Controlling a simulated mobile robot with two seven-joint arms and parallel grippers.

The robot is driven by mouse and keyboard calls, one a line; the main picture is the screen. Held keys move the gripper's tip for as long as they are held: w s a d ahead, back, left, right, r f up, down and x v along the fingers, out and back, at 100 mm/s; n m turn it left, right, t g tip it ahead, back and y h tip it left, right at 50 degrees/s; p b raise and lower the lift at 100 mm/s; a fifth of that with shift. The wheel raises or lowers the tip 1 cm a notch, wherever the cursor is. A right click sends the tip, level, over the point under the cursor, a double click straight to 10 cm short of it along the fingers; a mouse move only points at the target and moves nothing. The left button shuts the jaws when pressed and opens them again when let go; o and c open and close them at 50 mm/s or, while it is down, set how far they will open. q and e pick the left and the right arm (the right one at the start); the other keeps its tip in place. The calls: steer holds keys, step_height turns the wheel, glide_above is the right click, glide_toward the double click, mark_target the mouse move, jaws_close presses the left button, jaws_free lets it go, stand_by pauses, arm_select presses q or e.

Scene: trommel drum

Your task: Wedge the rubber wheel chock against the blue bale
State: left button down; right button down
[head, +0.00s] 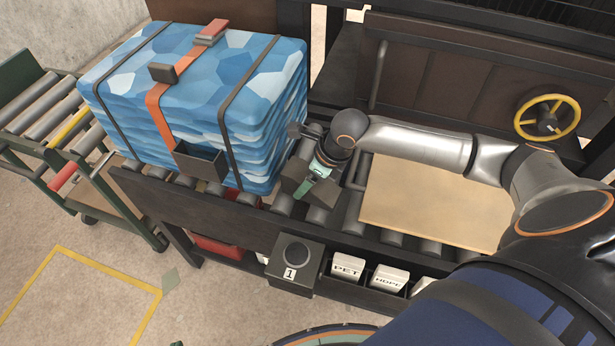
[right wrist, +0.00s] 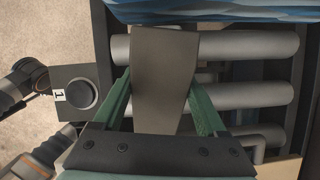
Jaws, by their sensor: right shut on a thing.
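The blue bale (head: 205,95) is a tall patterned block with dark straps and an orange band, standing on the roller conveyor. Its lower edge shows at the top of the right wrist view (right wrist: 210,12). My right gripper (head: 308,184) is low over the rollers just right of the bale. Its green fingers are shut on the dark grey rubber wheel chock (right wrist: 163,75), also in the head view (head: 294,184). The chock's far end is close to the bale's side; I cannot tell whether they touch. My left gripper is not in view.
Conveyor rollers (right wrist: 250,95) run under the chock. A tan board (head: 430,200) lies to the right. A box with a round button marked 1 (head: 295,262) and labelled bins (head: 365,270) line the front. A yellow handwheel (head: 547,117) is at the back right.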

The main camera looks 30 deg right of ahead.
mark_target(327, 191)
steer(key=shift+c, duration=1.8)
jaws_free()
steer(key=o, duration=0.3)
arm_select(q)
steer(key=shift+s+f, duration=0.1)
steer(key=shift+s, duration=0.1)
arm_select(e)
steer(key=shift+o, duration=0.3)
steer(key=shift+f, duration=0.1)
arm_select(q)
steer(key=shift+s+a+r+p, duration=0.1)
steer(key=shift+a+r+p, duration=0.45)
steer(key=shift+p, duration=0.3)
arm_select(e)
steer(key=v, duration=1.2)
steer(key=shift+r, duration=0.35)
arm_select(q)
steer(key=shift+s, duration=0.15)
arm_select(e)
steer(key=shift+s+d, duration=0.1)
